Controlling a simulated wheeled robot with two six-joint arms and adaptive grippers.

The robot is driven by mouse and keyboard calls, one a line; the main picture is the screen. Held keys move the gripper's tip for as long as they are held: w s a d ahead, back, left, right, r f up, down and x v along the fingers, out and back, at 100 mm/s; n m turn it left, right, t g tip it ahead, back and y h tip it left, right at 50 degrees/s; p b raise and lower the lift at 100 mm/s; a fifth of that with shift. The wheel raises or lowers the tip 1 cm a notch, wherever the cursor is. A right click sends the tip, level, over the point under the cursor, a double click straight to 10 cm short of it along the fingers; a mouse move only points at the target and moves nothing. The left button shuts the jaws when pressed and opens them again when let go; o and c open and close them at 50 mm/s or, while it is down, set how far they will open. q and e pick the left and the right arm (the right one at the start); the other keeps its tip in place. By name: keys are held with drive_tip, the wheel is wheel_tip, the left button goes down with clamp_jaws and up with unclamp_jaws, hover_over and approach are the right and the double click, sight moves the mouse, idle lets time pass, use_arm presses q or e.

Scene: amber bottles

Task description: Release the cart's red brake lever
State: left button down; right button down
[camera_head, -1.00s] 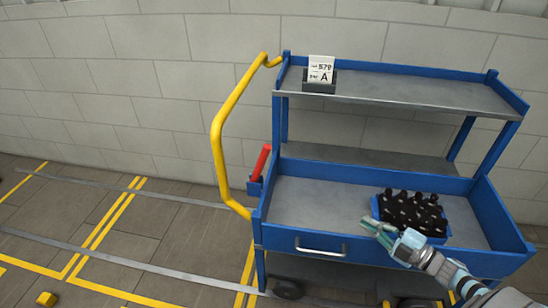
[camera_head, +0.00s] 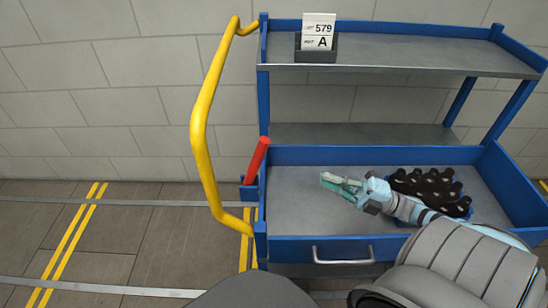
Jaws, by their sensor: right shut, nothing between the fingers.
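The red brake lever (camera_head: 257,160) stands at the left end of the blue cart (camera_head: 350,249), beside the yellow handle (camera_head: 201,130). It leans a little to the right at its top, and its lower end sits in a blue bracket. My right gripper (camera_head: 327,181) is over the cart's lower tray, to the right of the lever and apart from it. Its fingers are shut and empty, pointing left. My left gripper is not in view.
A blue crate of dark bottles (camera_head: 428,188) stands in the lower tray, partly hidden behind my right arm. A card holder with a card (camera_head: 318,32) stands on the top shelf. The tray's left part is clear. A silver pull handle (camera_head: 343,261) is on the cart's front.

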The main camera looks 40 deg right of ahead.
approach(255, 165)
drive_tip(key=w+a+r, duration=0.2)
drive_tip(key=w+r, duration=0.2)
drive_tip(key=shift+w+b, duration=0.25)
drive_tip(key=shift+b, duration=0.05)
drive_tip(key=shift+r, duration=0.15)
